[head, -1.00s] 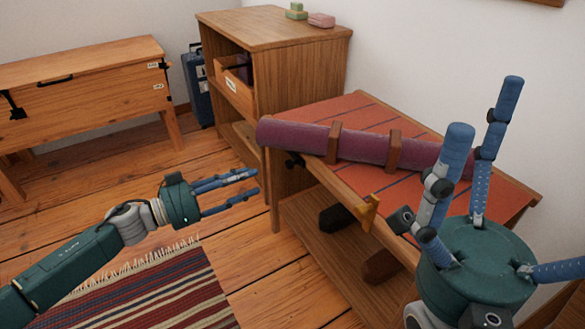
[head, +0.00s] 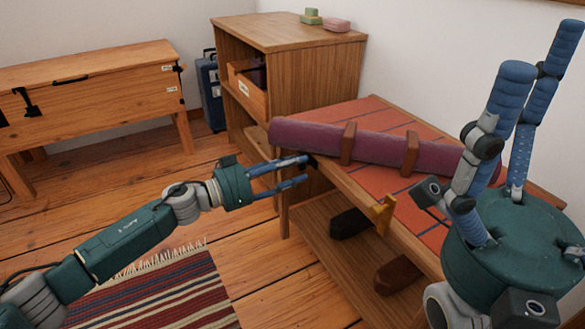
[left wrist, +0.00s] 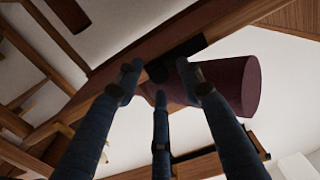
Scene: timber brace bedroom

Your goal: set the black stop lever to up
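A small black lever (head: 312,161) sticks out from the near edge of the orange-topped table (head: 380,125), below the left end of a purple roll (head: 310,135). I cannot read its setting. My left gripper (head: 303,170) points right, with its fingertips at the lever, partly covering it. In the left wrist view, a black piece (left wrist: 180,58) on the wooden edge lies just past the spread fingers (left wrist: 163,82); whether they touch it I cannot tell. That gripper is open and holds nothing. My right gripper (head: 540,62) is raised at the right, open and empty.
A yellow-brown bracket (head: 383,213) juts from the table's front edge. Dark objects (head: 350,223) lie on the lower shelf (head: 315,240). A wooden cabinet (head: 315,75) stands behind, a chest with black fittings (head: 90,90) at left. The floor left of the table is mostly clear.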

